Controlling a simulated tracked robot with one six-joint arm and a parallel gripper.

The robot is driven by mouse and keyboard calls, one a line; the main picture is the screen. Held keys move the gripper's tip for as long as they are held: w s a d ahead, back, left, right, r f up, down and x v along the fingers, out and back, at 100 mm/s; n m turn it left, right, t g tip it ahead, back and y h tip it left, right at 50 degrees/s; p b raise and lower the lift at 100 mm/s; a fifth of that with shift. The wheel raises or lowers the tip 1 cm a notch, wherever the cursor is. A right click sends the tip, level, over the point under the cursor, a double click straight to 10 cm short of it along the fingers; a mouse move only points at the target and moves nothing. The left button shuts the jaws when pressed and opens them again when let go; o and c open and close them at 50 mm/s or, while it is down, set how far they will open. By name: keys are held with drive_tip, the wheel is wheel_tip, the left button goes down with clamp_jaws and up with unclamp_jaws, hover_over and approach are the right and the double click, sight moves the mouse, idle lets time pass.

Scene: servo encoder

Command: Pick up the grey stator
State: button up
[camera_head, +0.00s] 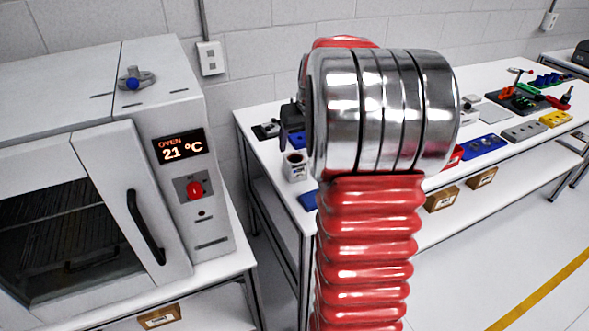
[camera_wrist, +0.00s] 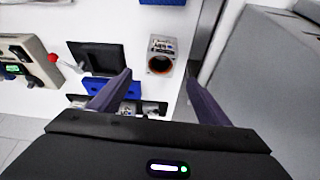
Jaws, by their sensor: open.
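A grey block with a round opening, which looks like the grey stator (camera_wrist: 161,45), stands on the white table in the wrist view. A copper-brown ring shows inside its opening. It also shows in the head view (camera_head: 294,171), near the table's left end beside my arm. My gripper (camera_wrist: 158,73) is open and empty in the wrist view. Its two dark fingers are spread wide, with the block beyond and between their tips. In the head view part of my gripper (camera_head: 291,124) shows dark behind the arm, above the block.
A black tray (camera_wrist: 108,55) and a blue tray (camera_wrist: 105,86) lie left of the block. The grey oven (camera_wrist: 262,70) stands to the right across a gap. An oven-top part (camera_head: 136,78) has a blue centre.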

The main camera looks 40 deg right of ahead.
sight(296, 156)
drive_tip(key=shift+f, duration=0.1)
drive_tip(key=x, duration=0.8)
drive_tip(key=shift+w+f, duration=0.1)
drive_tip(key=shift+f, duration=0.1)
drive_tip(key=shift+f, duration=0.1)
drive_tip(key=shift+x, duration=2.5)
drive_tip(key=shift+c, duration=0.3)
drive_tip(key=c, duration=1.5)
drive_tip(key=shift+c, duration=0.3)
